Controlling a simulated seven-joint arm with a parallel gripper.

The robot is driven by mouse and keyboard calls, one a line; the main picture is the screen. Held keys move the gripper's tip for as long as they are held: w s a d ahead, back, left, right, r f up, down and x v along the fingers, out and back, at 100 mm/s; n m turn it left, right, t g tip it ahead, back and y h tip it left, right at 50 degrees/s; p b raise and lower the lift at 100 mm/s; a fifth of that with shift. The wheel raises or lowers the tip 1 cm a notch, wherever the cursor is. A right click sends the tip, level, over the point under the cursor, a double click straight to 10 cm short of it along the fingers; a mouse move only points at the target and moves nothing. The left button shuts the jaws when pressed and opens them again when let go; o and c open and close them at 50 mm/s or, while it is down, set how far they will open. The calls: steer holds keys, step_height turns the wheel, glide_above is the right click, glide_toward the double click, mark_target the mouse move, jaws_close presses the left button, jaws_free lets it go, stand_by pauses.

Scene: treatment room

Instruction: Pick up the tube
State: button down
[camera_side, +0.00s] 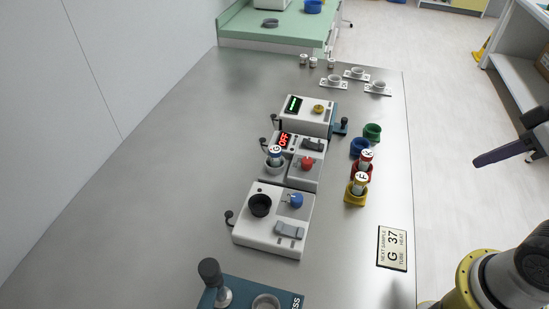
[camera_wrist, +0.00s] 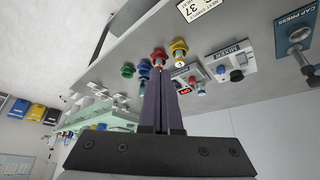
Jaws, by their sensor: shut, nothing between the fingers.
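A tube marked G with a blue cap (camera_side: 275,153) stands upright in a grey cup on the white unit whose red display reads OFF. A red-capped tube marked K (camera_side: 366,157) and a yellow-capped tube marked F (camera_side: 360,183) stand in coloured holders to its right. My gripper (camera_side: 478,161) is at the right, beyond the bench edge and apart from all the tubes. In the wrist view its dark purple fingers (camera_wrist: 162,75) are closed together with nothing between them. They hide part of the bench there.
The steel bench (camera_side: 150,190) is bare on its left. A mixer unit (camera_side: 272,222) with a black cup and a cap press (camera_side: 245,294) stand nearer. A sign (camera_side: 392,248) reads G 37. Empty blue (camera_side: 360,147) and green (camera_side: 372,132) holders stand behind the K tube.

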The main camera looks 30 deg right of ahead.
steer(key=c, duration=1.5)
jaws_free()
steer(key=shift+c, duration=0.2)
steer(key=o, duration=1.1)
steer(key=shift+o, duration=0.2)
